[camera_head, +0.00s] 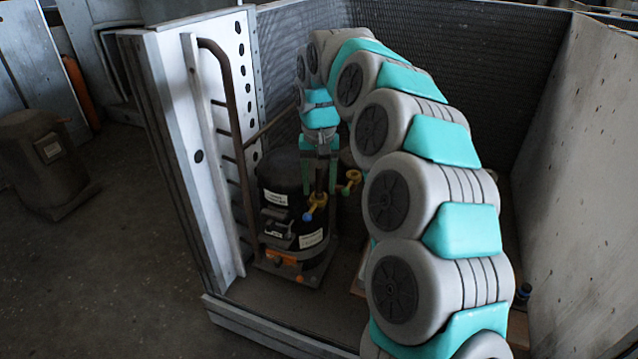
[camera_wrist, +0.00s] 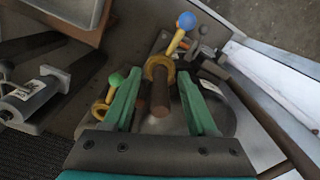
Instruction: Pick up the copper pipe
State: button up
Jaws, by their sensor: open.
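A short brown pipe, apparently the copper pipe (camera_wrist: 160,95), stands between the green fingers of my gripper (camera_wrist: 159,76) in the wrist view. A yellow collar surrounds its far end. Gaps show between the pipe and both fingers, which are open. In the head view my gripper (camera_head: 320,178) points down with the dark pipe between its fingers, in front of the black tank. A longer brown pipe (camera_head: 232,115) with a bent top runs down beside the white panel; it also shows at the right of the wrist view (camera_wrist: 272,122).
The black labelled tank (camera_head: 272,200) stands on the housing floor. Yellow valve handles with a blue knob (camera_head: 308,216) are close by my fingers. A white perforated panel (camera_head: 222,90) is at left, mesh walls behind, and a grey wall (camera_head: 585,190) at right.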

jog(key=shift+f, duration=0.2)
grip_shut()
dwell(0.3)
